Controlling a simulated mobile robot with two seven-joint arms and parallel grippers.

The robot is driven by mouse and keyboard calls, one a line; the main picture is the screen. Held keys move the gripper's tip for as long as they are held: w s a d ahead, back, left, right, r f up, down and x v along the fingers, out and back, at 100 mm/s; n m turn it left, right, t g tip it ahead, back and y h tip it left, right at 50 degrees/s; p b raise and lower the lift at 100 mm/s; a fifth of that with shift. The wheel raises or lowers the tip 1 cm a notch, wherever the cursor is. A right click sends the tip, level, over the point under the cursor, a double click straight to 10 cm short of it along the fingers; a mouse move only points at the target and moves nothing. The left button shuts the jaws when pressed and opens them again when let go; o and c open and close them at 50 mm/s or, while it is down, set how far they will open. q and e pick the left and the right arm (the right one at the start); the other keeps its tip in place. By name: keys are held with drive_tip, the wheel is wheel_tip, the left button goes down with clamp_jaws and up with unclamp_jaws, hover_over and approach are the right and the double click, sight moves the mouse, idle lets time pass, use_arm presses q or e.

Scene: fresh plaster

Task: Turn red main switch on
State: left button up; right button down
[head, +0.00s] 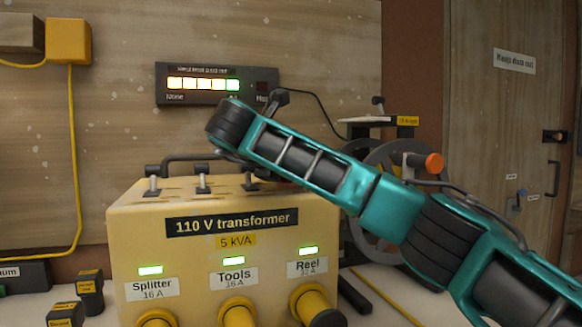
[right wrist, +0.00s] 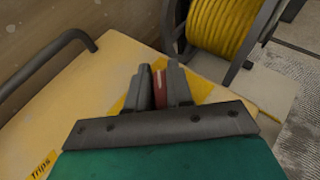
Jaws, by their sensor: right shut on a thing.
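The yellow transformer box (head: 205,265) stands on the bench, its front reading "110 V transformer". Its pale yellow top (right wrist: 90,95) fills much of the right wrist view. My right gripper (right wrist: 160,80) is over that top, its dark fingers shut on a narrow red part, the red main switch (right wrist: 160,90). A brighter yellow patch lies around the switch. Only a strip of red shows between the fingers, so its setting cannot be read. In the head view my teal right arm hides the gripper and switch. My left gripper is in neither view.
Green lights (head: 234,261) glow above the Splitter, Tools and Reel sockets. A dark handle bar (head: 190,158) rises from the box top. A yellow cable reel (right wrist: 222,25) stands close beyond the gripper. A lit indicator panel (head: 205,85) is on the wall.

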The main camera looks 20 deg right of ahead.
drive_tip(key=shift+f, duration=0.1)
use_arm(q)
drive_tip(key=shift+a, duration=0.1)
use_arm(e)
drive_tip(key=c, duration=1.1)
unclamp_jaws()
drive_tip(key=b+v, duration=0.1)
drive_tip(key=v, duration=0.8)
drive_tip(key=shift+s+a+r, duration=0.2)
drive_tip(key=shift+a, duration=0.05)
drive_tip(key=shift+s+a+r+b, duration=0.1)
drive_tip(key=shift+s+b, duration=0.15)
drive_tip(key=shift+b, duration=0.1)
drive_tip(key=shift+v, duration=0.95)
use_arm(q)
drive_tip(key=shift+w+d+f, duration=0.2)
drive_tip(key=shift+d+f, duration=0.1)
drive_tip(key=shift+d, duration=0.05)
use_arm(e)
drive_tip(key=shift+s+a+r, duration=0.2)
drive_tip(key=shift+a, duration=0.05)
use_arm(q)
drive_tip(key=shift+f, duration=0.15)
